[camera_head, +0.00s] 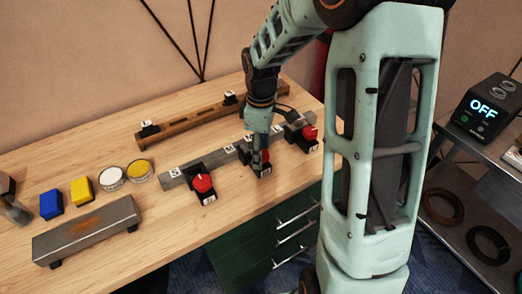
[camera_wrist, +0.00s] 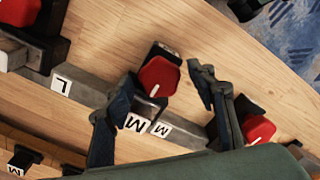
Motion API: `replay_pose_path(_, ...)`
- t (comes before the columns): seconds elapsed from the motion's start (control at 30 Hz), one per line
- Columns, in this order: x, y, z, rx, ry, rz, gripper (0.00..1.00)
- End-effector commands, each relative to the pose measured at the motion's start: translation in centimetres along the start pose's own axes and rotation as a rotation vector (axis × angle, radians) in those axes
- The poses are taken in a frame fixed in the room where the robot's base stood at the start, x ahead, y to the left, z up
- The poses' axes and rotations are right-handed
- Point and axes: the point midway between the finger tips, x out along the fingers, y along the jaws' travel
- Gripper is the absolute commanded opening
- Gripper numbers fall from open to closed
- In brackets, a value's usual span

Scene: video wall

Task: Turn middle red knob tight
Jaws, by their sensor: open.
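The middle red knob (camera_wrist: 159,75) sits on a black base with an M label, fixed on a grey bar (camera_wrist: 85,92). A short white line on its face points toward the bar. My gripper (camera_wrist: 163,84) is open, with one finger on each side of this knob and a gap visible on both sides. I cannot tell whether the fingertips are down level with it. In the head view my gripper (camera_head: 258,156) is over the middle of the bar and hides most of the middle knob.
Another red knob (camera_head: 203,183) stands left of the gripper and one more (camera_head: 309,132) to its right, both close by. A brown rail (camera_head: 190,116) lies behind. A grey block (camera_head: 88,231), blue block (camera_head: 51,204) and yellow block (camera_head: 82,190) are at left.

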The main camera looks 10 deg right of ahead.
Motion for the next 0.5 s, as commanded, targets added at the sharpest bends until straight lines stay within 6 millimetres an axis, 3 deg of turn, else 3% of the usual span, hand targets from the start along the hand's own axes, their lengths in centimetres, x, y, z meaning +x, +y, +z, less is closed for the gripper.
replay_pose_path(0.07,-0.01,0.00,0.00,0.000,0.000,0.000,0.51)
replay_pose_path(0.43,-0.04,0.01,-0.01,0.000,0.000,0.000,0.12)
replay_pose_path(0.5,-0.04,0.01,-0.01,0.001,0.000,0.000,0.10)
